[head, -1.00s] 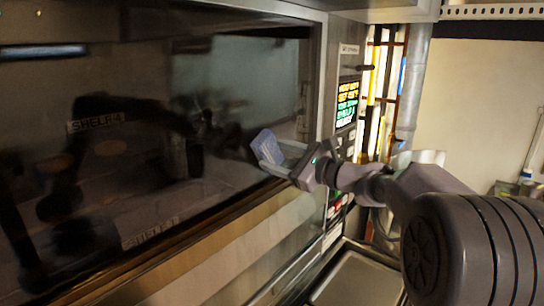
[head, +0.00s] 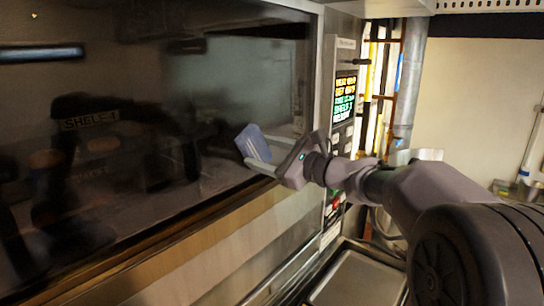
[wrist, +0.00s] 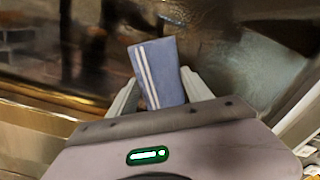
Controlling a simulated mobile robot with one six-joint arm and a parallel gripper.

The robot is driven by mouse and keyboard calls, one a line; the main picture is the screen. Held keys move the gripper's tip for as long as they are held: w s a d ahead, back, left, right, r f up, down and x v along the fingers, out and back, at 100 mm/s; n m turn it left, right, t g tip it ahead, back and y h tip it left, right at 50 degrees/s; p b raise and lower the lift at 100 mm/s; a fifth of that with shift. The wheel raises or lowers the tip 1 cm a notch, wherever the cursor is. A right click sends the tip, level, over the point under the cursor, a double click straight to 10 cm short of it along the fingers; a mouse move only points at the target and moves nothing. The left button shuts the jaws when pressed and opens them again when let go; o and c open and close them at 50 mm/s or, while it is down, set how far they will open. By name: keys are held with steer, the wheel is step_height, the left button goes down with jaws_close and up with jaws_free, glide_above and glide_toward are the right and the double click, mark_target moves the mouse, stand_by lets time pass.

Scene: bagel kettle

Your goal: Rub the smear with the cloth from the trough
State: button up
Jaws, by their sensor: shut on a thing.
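A folded blue cloth (head: 253,145) with white stripes is held in my gripper (head: 265,160), in front of the dark glass (head: 240,80) near its lower right corner. In the wrist view the cloth (wrist: 160,72) stands up between the two pale fingers of my gripper (wrist: 160,82), which are shut on it. I cannot tell whether the cloth touches the glass. A hazy brownish, streaky area shows beyond the cloth at the upper right of the wrist view. I cannot tell whether it is the smear or a reflection.
A control panel (head: 345,95) with a lit display stands just right of the glass. A metal ledge (head: 190,250) runs below the glass. A shallow metal tray (head: 358,280) lies at the bottom, below my arm. A vertical pipe (head: 410,85) stands behind the panel.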

steer(key=shift+s+a, duration=0.7)
steer(key=shift+s, duration=0.05)
steer(key=shift+s+a+b, duration=1.2)
steer(key=shift+s+a, duration=0.05)
steer(key=shift+a, duration=0.05)
steer(key=shift+d, duration=0.1)
steer(key=shift+d, duration=0.1)
steer(key=shift+b+v, duration=0.95)
steer(key=shift+v, duration=1.8)
steer(key=shift+b+v, duration=0.55)
steer(key=shift+v, duration=1)
